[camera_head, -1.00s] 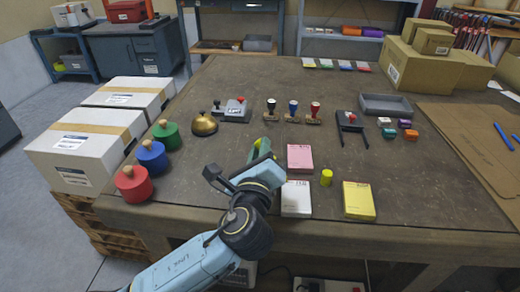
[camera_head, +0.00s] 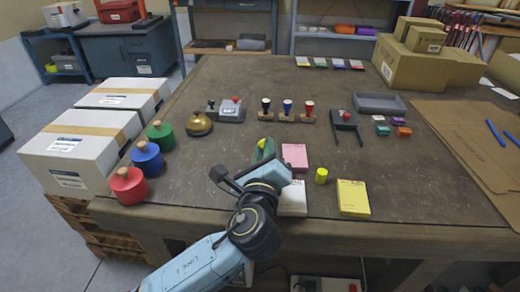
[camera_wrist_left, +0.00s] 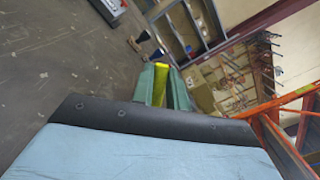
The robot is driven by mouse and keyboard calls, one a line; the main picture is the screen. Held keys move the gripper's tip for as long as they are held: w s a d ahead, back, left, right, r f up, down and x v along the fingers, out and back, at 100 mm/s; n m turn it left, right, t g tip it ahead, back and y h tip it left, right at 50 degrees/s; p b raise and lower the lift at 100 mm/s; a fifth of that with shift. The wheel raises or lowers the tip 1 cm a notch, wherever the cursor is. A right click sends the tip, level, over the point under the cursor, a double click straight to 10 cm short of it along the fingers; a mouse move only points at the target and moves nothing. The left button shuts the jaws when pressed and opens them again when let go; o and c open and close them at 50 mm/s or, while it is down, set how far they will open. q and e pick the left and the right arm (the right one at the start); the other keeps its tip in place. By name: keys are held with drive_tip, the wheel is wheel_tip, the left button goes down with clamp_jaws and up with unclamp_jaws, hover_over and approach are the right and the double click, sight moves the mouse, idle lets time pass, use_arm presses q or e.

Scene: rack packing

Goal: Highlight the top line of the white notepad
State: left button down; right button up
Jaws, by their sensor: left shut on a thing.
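The white notepad (camera_head: 293,203) lies near the table's front edge; my left gripper and wrist cover its upper left part in the head view. My left gripper (camera_head: 263,150) has green fingers, shut on a yellow highlighter (camera_head: 262,143), with little of it showing. In the left wrist view the yellow highlighter (camera_wrist_left: 158,82) sits between the green fingers (camera_wrist_left: 163,88). Its tip is hidden, and I cannot tell whether it touches the pad. A short yellow cylinder, perhaps its cap (camera_head: 321,176), stands right of the white notepad. My right gripper is not in view.
A pink notepad (camera_head: 295,157) lies just behind the white one and a yellow notepad (camera_head: 353,198) to its right.

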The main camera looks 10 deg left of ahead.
use_arm(q)
drive_tip(key=shift+d+f, duration=0.25)
drive_tip(key=shift+d, duration=1)
